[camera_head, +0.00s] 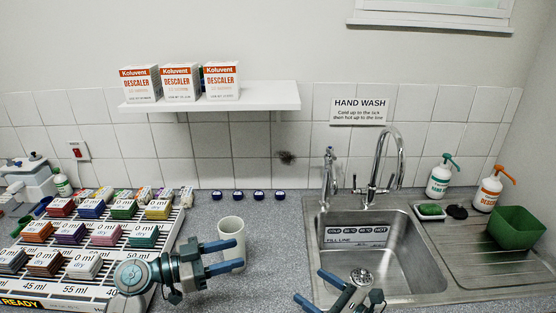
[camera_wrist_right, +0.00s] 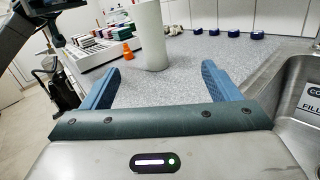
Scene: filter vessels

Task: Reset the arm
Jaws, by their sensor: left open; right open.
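My right gripper (camera_head: 311,285) is open and empty at the bottom of the head view, by the sink's front left corner. In the right wrist view its blue fingers (camera_wrist_right: 163,75) are spread, with the cup (camera_wrist_right: 152,35) standing beyond them.
A sink (camera_head: 370,245) with a tall tap (camera_head: 384,160) is at the right. A green bin (camera_head: 516,232) and two pump bottles stand beyond it. A rack of coloured blocks (camera_head: 170,240) fills the left. Several dark blue caps (camera_head: 238,195) line the back. Descaler boxes (camera_head: 180,83) sit on a shelf (camera_head: 270,97).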

